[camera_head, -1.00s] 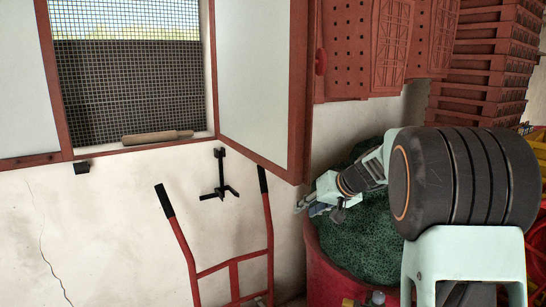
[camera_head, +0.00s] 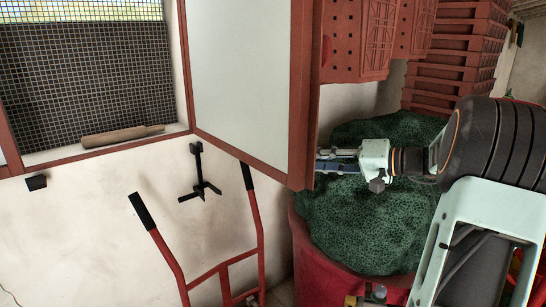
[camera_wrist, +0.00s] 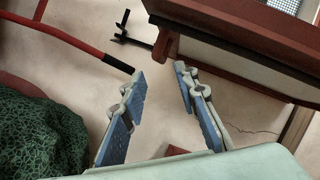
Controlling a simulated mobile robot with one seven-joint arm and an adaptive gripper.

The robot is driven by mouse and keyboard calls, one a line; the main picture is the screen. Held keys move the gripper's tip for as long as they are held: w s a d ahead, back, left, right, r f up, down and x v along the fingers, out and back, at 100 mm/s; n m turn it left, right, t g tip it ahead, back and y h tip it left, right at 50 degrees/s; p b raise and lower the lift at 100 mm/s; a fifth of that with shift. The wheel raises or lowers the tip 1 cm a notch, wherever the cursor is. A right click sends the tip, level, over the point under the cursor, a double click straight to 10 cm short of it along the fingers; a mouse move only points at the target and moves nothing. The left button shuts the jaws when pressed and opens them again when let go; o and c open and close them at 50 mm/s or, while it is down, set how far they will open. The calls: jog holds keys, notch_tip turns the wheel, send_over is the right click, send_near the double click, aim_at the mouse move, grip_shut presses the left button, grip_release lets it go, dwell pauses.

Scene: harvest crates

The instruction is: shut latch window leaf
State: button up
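The window leaf (camera_head: 245,75), a pale panel in a red-brown frame, stands swung open from the right side of the meshed window (camera_head: 80,75). Its lower corner also shows in the wrist view (camera_wrist: 235,55). My gripper (camera_head: 318,160) is level beside the leaf's outer edge, near its lower corner. In the wrist view its blue-padded fingers (camera_wrist: 158,70) are spread with nothing between them; the leaf's corner is just beyond the tips. I cannot tell whether they touch it. A small black block (camera_head: 36,183) on the wall below the window may be a latch part.
A wooden stick (camera_head: 122,136) lies on the sill. A black bracket (camera_head: 200,185) is on the wall, above a red hand truck (camera_head: 205,270). A red tub (camera_head: 320,245) heaped with green netting (camera_head: 375,225) stands below my gripper. Red crates (camera_head: 455,60) are stacked at the back right.

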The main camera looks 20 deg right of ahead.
jog(key=p+x, duration=0.2)
jog(key=x, duration=0.8)
jog(key=shift+w+a, duration=0.15)
jog(key=shift+w, duration=0.05)
grip_shut()
